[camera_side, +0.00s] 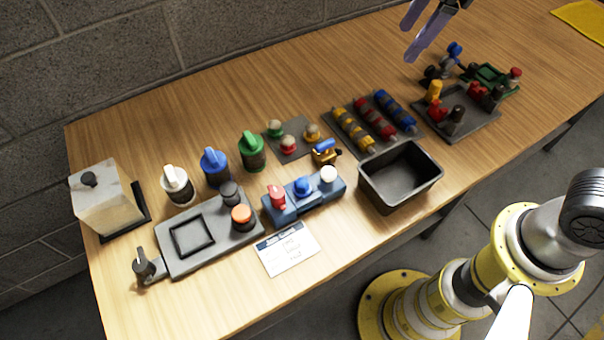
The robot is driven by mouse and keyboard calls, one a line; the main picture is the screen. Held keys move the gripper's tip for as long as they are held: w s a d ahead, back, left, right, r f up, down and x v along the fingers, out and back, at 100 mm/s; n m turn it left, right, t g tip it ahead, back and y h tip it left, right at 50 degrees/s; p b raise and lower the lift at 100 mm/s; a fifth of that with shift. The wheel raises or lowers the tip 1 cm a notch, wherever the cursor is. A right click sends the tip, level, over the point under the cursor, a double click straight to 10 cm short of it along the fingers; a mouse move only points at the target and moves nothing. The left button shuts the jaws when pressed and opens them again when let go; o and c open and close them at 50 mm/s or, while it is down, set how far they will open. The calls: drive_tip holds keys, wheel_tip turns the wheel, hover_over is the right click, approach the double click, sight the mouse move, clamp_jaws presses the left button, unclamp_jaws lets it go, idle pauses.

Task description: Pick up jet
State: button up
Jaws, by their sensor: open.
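No object in view is plainly recognisable as the jet. A small brass-coloured piece with a blue top (325,152) lies on the table left of the black bin, its exact form too small to tell. My gripper (408,43) hangs at the top of the view, above the back of the table. Its two bluish fingers are apart with nothing between them. It is clear of all objects.
An empty black bin (399,177) stands front centre. Ribbed yellow, red and blue rollers (374,122) lie behind it. Trays of fittings (455,115) stand right. Bottles (215,168), a grey plate (208,236), a blue block (303,195) and a card (287,249) fill the left.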

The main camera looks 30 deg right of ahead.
drive_tip(key=w+a+f+n+g, duration=0.2)
drive_tip(key=w+a+f+n, duration=0.2)
drive_tip(key=a+f, duration=0.6)
drive_tip(key=n+g+h, duration=0.1)
hover_over(301, 182)
drive_tip(key=f, duration=0.8)
drive_tip(key=d+f, duration=0.1)
drive_tip(key=f, duration=0.3)
drive_tip(key=shift+a+f, duration=0.15)
drive_tip(key=shift+f, duration=0.75)
drive_tip(key=shift+a+f, duration=0.2)
drive_tip(key=shift+f, duration=0.75)
drive_tip(key=shift+a+f, duration=0.15)
drive_tip(key=shift+f, duration=0.75)
clamp_jaws()
